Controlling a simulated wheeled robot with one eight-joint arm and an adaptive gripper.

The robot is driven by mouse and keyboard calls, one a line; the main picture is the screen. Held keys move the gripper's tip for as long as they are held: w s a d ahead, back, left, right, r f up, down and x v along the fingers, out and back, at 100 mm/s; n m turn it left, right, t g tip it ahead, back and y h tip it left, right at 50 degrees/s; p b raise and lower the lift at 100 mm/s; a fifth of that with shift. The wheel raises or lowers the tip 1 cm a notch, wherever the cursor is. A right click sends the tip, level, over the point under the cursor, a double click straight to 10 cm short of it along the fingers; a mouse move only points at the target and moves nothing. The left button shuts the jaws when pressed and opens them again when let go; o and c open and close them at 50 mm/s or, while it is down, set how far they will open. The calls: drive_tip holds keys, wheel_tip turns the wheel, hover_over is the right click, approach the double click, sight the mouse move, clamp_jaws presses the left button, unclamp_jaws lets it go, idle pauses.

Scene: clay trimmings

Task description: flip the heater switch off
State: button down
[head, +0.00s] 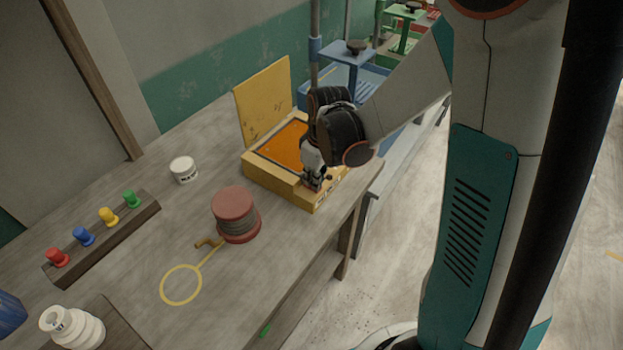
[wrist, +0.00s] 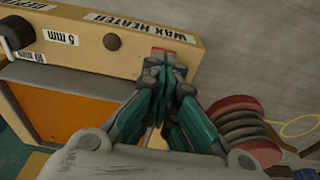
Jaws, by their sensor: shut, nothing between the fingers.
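The yellow wax heater box (head: 277,184) stands on the workbench with its lid raised and an orange inside showing. In the wrist view its front panel (wrist: 85,58) carries a label reading WAX HEATER. A small red part (wrist: 181,51), apparently the heater switch, shows at the panel edge just beyond my fingertips and is partly hidden by them. Its position, on or off, cannot be told. My gripper (head: 313,183) is shut and empty, pointing down at the box's near right part. In the wrist view the closed fingertips (wrist: 165,66) are right at the red part; contact is unclear.
A dark knob (wrist: 112,40) sits on the panel near 5 mm and DEPTH labels. A red-ended spool (head: 236,213) stands left of the box. A white tub (head: 184,169), a rack with coloured pegs (head: 103,238) and a yellow ring tool (head: 181,284) are farther left.

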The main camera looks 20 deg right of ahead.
drive_tip(key=shift+s+d+f, duration=0.3)
drive_tip(key=shift+s, duration=0.25)
drive_tip(key=shift+s+d+r, duration=0.1)
drive_tip(key=shift+s+d, duration=0.3)
drive_tip(key=shift+s, duration=0.05)
drive_tip(key=shift+w+r, duration=0.1)
drive_tip(key=shift+r, duration=0.3)
wheel_tip(320, 180, up, 13)
drive_tip(key=s+d+p, duration=0.1)
drive_tip(key=s+p, duration=0.1)
drive_tip(key=p, duration=0.3)
drive_tip(key=shift+d+p, duration=0.15)
drive_tip(key=shift+p, duration=0.15)
drive_tip(key=shift+r, duration=0.1)
drive_tip(key=s+a+r+m+t+h+b, duration=0.1)
drive_tip(key=s+r+m+t+b, duration=0.2)
drive_tip(key=s, duration=1)
drive_tip(key=m+t+b, duration=0.2)
drive_tip(key=m+b, duration=0.1)
drive_tip(key=m, duration=0.1)
drive_tip(key=shift+r+t, duration=0.2)
drive_tip(key=shift+t, duration=0.2)
